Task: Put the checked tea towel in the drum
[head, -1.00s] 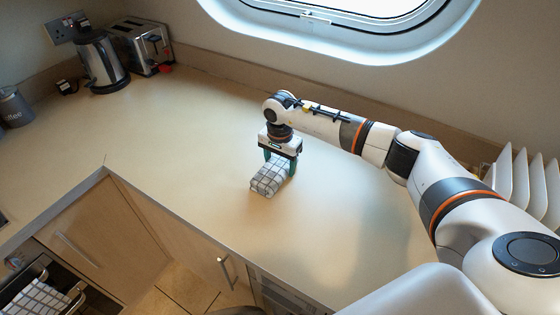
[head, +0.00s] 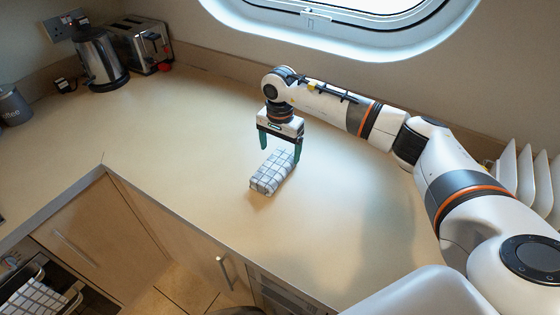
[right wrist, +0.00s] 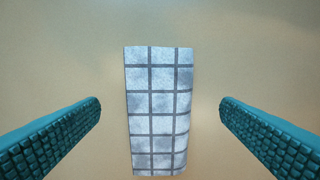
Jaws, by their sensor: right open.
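The checked tea towel (head: 272,173), white with dark grey lines and folded into an oblong block, lies on the counter. My right gripper (head: 281,154) is open and empty, just above the towel's far end, pointing down. In the right wrist view the towel (right wrist: 159,110) lies between the two teal fingers of the gripper (right wrist: 160,108), with a clear gap on both sides. The drum cannot be made out in these views. My left gripper does not show.
A kettle (head: 101,58) and a toaster (head: 143,45) stand at the back left, beside a grey canister (head: 13,106). White plates (head: 522,180) stand in a rack at the right. Another checked cloth (head: 34,300) hangs at the lower left. The counter around the towel is clear.

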